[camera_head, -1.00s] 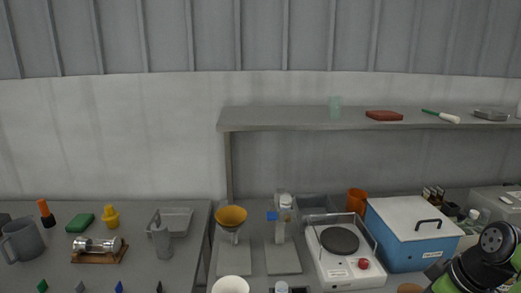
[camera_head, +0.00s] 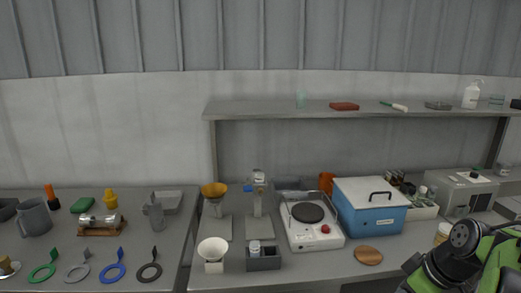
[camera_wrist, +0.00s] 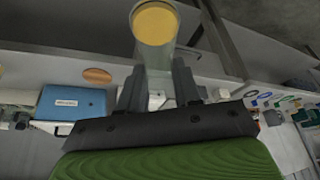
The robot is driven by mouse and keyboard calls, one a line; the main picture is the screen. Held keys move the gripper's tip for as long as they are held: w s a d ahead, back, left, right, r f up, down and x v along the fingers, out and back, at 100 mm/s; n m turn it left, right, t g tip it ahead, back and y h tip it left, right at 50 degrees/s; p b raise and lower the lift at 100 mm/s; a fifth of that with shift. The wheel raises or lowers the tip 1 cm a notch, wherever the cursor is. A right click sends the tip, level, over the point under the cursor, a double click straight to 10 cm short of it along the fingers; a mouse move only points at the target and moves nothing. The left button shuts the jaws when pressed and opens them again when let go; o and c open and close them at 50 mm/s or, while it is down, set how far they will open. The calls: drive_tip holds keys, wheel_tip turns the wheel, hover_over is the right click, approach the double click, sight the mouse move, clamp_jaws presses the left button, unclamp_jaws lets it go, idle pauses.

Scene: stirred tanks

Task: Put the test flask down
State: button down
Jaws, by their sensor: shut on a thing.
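In the wrist view my gripper (camera_wrist: 158,88) is shut on the test flask (camera_wrist: 148,55), a clear round glass vessel with yellow content at its far end. The two dark fingers stand on either side of its nearer part. The bench shows behind it, upside down, and the flask appears held in the air. I cannot see it touching any surface. In the head view my arm is at the lower right; the gripper and flask do not show there.
A cork mat (camera_head: 368,255) lies bare before the blue box (camera_head: 370,205). Flat coloured rings (camera_head: 112,272) lie on the left bench. A shelf (camera_head: 360,112) runs above. Bench front between block and mat is clear.

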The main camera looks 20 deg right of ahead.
drive_tip(key=w+a+f+m+h+p, duration=0.1)
drive_tip(key=w+a+f+m+p, duration=0.2)
drive_tip(key=w+a+f, duration=1)
drive_tip(key=w+a+f+p, duration=0.1)
drive_tip(key=a+f+p, duration=0.1)
drive_tip(key=a+f, duration=0.8)
drive_tip(key=a, duration=0.3)
drive_tip(key=shift+w, duration=0.25)
